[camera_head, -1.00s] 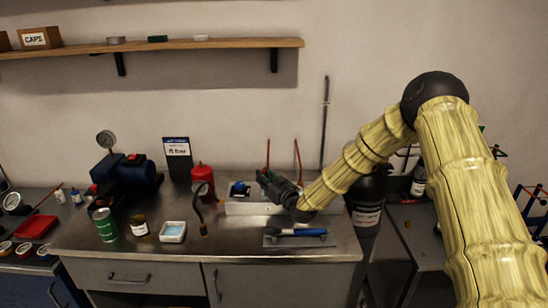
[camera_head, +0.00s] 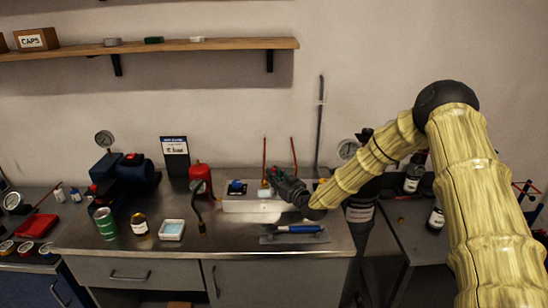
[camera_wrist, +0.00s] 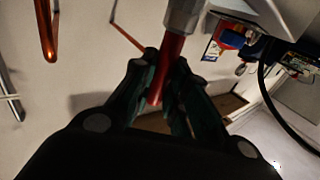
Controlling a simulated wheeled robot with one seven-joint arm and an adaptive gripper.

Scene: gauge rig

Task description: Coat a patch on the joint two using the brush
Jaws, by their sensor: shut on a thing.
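My gripper (camera_head: 276,174) is at the white rig box (camera_head: 235,206) near the back of the bench. In the wrist view its dark fingers (camera_wrist: 165,70) are shut on a red handle with a grey metal collar, which I take to be the brush (camera_wrist: 174,48). The brush's bristles are out of the wrist view. Two thin copper-red tubes (camera_head: 294,160) rise behind the box, and one shows at the wrist view's upper left (camera_wrist: 46,30). I cannot tell which joint is joint two; no joint label is readable.
A blue-handled tool (camera_head: 299,229) lies on a grey plate at the bench's front right. A white tray (camera_head: 172,230), an amber jar (camera_head: 139,226), a green can (camera_head: 105,224) and a red canister with a hose (camera_head: 200,176) stand to the left.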

